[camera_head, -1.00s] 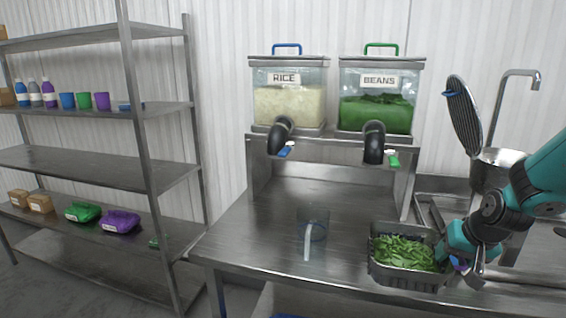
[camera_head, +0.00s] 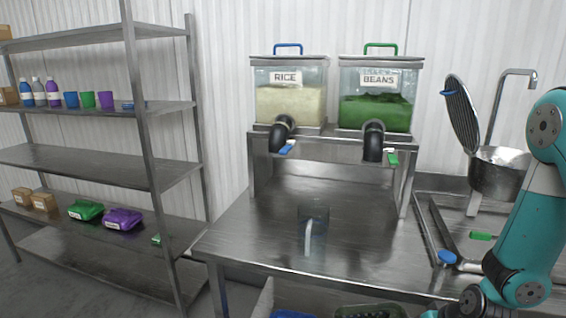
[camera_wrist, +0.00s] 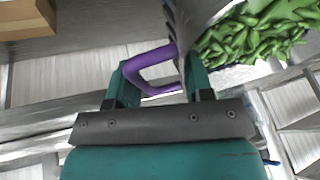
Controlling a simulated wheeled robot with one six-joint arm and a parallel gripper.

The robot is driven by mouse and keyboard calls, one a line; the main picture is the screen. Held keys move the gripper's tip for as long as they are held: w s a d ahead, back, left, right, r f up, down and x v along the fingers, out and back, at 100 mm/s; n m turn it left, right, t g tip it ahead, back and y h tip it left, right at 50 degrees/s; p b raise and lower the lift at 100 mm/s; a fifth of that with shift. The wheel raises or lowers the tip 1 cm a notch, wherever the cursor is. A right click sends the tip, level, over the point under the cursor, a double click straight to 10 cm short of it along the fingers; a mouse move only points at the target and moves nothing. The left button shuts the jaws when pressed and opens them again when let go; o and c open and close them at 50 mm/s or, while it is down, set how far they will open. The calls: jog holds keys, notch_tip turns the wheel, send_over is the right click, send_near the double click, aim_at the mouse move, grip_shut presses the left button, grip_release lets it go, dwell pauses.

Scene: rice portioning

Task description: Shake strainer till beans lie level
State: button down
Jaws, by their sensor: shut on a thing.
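The strainer's grey metal wall (camera_wrist: 205,12) shows at the top of the wrist view, with green beans (camera_wrist: 250,35) heaped unevenly beside it. My gripper (camera_wrist: 162,88) is shut on the strainer's purple handle (camera_wrist: 150,52), between its teal fingers. In the head view, only a dark rim, apparently the strainer's (camera_head: 370,311), shows at the bottom edge, low in front of the table. Most of the strainer is cut off there, so I cannot tell the whole bean surface.
The steel table (camera_head: 260,240) is mostly clear, with a clear cup (camera_head: 313,222) on it. The rice dispenser (camera_head: 290,105) and beans dispenser (camera_head: 377,110) stand behind. A pot (camera_head: 497,178) is at right, shelves (camera_head: 95,160) at left. A brown box (camera_wrist: 25,20) shows in the wrist view.

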jog(key=shift+s+a+f+b, duration=0.4)
jog(key=shift+f, duration=0.2)
dwell(1.5)
dwell(0.4)
